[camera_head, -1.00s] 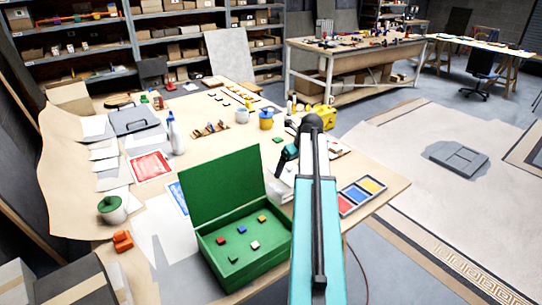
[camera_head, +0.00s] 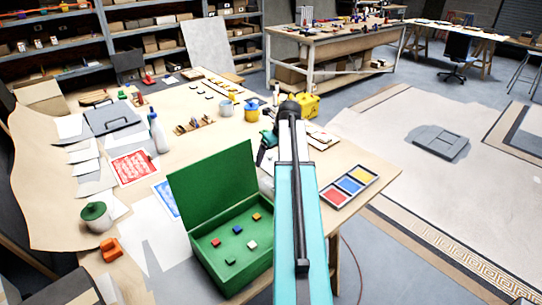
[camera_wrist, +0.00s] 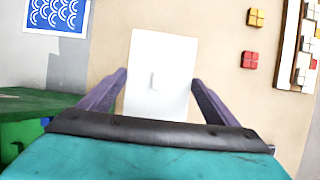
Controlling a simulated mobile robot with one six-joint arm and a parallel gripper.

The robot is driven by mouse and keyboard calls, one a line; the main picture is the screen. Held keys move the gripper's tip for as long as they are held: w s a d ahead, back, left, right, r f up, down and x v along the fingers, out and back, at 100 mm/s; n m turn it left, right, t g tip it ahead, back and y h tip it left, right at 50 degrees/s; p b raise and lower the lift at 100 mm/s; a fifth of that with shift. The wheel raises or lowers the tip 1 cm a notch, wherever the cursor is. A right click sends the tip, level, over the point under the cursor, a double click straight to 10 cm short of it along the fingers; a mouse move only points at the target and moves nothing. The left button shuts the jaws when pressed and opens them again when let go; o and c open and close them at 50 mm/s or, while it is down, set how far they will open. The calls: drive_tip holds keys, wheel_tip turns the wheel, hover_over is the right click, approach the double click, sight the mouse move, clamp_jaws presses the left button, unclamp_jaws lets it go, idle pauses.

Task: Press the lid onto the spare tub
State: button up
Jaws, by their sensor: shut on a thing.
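A white rectangular lid (camera_wrist: 158,100) with a small raised grip in its middle fills the centre of the wrist view. My gripper (camera_wrist: 159,80) is shut on it, with one dark purple finger at each side. In the head view my gripper (camera_head: 266,148) is over the right part of the near table, partly hidden by my arm. A sliver of something white (camera_head: 266,186) shows just below it, left of my arm. I cannot tell whether that is the lid or the tub. No tub shows clearly; anything under the lid is hidden.
An open green box (camera_head: 232,262) with small coloured blocks stands at the near table edge, left of my arm. A paint tray (camera_head: 350,186) lies to the right.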

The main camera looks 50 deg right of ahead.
sight(272, 161)
drive_tip(key=shift+f+b, duration=1.5)
drive_tip(key=shift+f, duration=1.5)
drive_tip(key=shift+f, duration=0.65)
idle(0.7)
idle(0.3)
drive_tip(key=o, duration=0.9)
drive_tip(key=shift+o, duration=0.2)
drive_tip(key=shift+r, duration=0.1)
drive_tip(key=shift+r+p, duration=2.5)
drive_tip(key=shift+r, duration=0.9)
